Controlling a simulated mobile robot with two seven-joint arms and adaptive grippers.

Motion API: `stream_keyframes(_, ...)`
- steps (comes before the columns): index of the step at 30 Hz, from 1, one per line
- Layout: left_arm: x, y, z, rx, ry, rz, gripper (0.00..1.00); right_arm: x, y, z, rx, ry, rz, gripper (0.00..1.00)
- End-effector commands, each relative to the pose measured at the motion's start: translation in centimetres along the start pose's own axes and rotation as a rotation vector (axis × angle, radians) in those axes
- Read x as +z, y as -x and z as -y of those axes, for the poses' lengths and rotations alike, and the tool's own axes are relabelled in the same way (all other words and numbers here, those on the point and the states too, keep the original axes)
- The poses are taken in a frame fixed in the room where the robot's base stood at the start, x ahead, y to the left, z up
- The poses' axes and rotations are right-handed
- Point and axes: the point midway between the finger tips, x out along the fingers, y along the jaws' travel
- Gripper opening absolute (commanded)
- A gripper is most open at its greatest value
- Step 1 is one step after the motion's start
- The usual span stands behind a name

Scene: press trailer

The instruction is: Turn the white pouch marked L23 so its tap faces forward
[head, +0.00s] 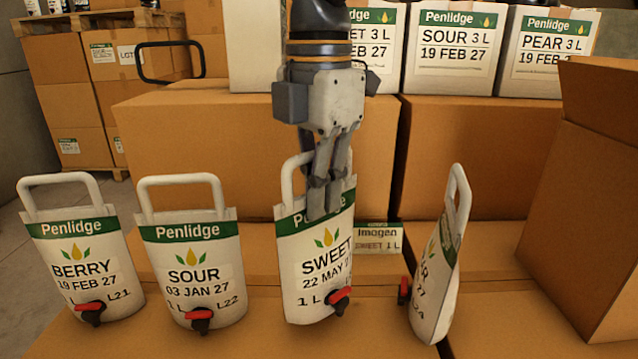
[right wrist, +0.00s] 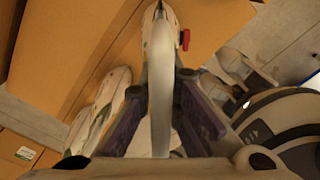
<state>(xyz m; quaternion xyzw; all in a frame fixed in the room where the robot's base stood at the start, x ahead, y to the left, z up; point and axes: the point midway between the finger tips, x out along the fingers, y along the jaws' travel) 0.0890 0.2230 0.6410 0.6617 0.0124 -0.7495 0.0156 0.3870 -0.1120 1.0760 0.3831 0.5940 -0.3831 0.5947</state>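The white pouch (head: 318,262), third from left, reads SWEET 22 MAY; its code is mostly hidden by its red and black tap (head: 340,297). By its place between L22 and L24 it is L23. It leans slightly, its face turned a little to the right, the tap low at its front right. My right gripper (head: 325,195) comes down from above, shut on its handle and covering part of the green band. In the right wrist view, the white handle (right wrist: 160,80) runs between the fingers (right wrist: 164,105). My left gripper is not in view.
Pouches L21 (head: 85,255) and L22 (head: 195,270) stand to the left, taps facing me. Pouch L24 (head: 440,265) stands to the right, edge-on, tap to the left. A small Imogen card (head: 378,240) is behind. An open carton (head: 590,200) bounds the right.

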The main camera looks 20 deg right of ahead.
Motion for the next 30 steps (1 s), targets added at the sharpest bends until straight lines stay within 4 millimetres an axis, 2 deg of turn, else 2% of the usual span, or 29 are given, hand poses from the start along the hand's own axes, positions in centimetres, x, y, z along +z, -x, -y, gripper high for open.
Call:
stream_keyframes(8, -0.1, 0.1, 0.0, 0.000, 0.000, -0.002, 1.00, 0.0, 0.3, 0.0, 0.006, -0.328, 0.000, 0.00)
stream_keyframes(17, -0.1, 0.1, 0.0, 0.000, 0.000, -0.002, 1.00, 0.0, 0.3, 0.0, 0.006, -0.540, -0.001, 0.00)
stream_keyframes(30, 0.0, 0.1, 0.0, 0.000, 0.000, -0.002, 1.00, 0.0, -1.8, 0.0, 0.004, -0.536, 0.000, 0.00)
